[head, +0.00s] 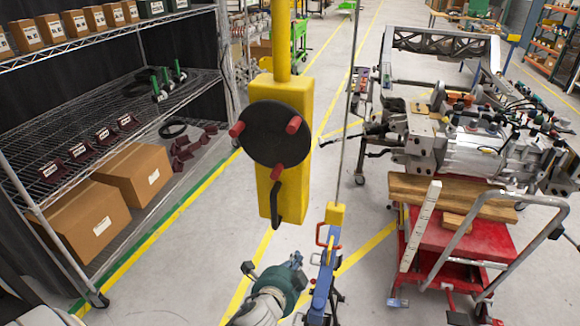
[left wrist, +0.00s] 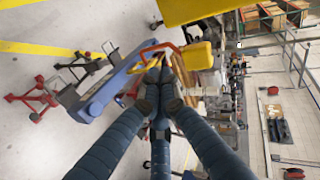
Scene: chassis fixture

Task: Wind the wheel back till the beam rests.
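A black wheel (head: 258,130) with three red knobs is mounted on an upright yellow housing (head: 264,192), with a black crank-like handle hanging below it. My left gripper (head: 296,262) is low in the head view, below the wheel and apart from it. In the left wrist view its dark blue fingers (left wrist: 160,76) come together at the tips, with nothing visibly held. A dark truss-like beam (head: 440,42) lies at the back right above the machinery; whether it rests on its supports I cannot tell. My right gripper is not in view.
A blue stand (head: 322,285) with a yellow top (head: 335,213) and red loop handles is just right of the gripper. A red cart (head: 450,236) carries wood under the metal machinery. Shelving (head: 120,120) with boxes stands left.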

